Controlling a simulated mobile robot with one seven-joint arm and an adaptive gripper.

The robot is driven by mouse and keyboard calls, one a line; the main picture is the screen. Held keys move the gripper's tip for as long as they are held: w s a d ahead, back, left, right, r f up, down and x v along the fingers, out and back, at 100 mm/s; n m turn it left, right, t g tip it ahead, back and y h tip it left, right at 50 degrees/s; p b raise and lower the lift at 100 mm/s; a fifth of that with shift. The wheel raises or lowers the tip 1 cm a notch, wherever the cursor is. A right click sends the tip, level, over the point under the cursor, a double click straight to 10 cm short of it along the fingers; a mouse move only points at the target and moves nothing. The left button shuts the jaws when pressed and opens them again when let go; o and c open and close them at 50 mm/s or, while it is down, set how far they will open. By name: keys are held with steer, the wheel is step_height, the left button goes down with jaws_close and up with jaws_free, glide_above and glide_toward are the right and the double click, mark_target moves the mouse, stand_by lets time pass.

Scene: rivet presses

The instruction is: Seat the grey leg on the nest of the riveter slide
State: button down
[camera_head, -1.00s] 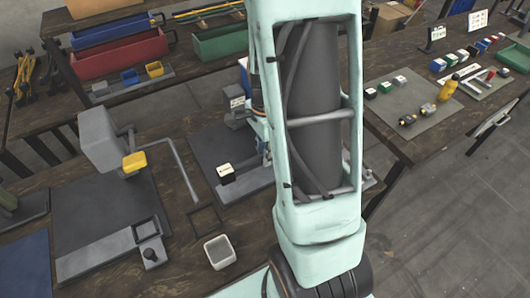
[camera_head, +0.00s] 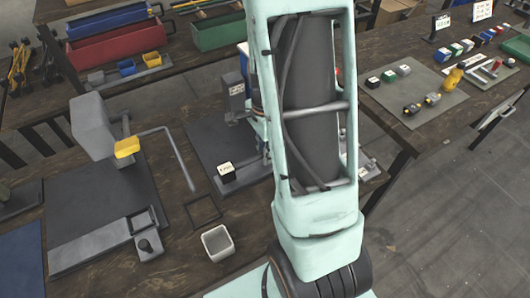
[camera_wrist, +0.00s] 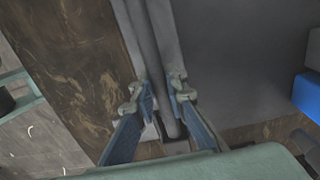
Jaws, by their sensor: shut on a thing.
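In the wrist view my gripper (camera_wrist: 165,95) has its two blue-padded fingers closed on a grey bar, which I take to be the grey leg (camera_wrist: 172,122). Its lower end lies between the fingers, and grey strips run up from there to the top edge. In the head view my arm hides the gripper and the leg. A riveter (camera_head: 234,92) stands partly hidden just left of my arm, with a grey slide (camera_head: 252,175) in front bearing a black, white-topped block (camera_head: 227,172). I cannot make out the nest or whether the leg touches it.
Another press (camera_head: 92,125) with a yellow part (camera_head: 127,148) stands at left on a dark plate. An open grey bin (camera_head: 218,242) and a thin black frame (camera_head: 203,212) lie on the wood. A blue box (camera_wrist: 308,92) is at the wrist view's right.

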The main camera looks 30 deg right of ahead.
steer(key=shift+f+b, duration=0.5)
steer(key=shift+f, duration=0.15)
steer(key=c, duration=1.8)
jaws_free()
steer(key=shift+c, duration=0.2)
step_height(320, 180, up, 12)
steer(key=shift+r, duration=0.1)
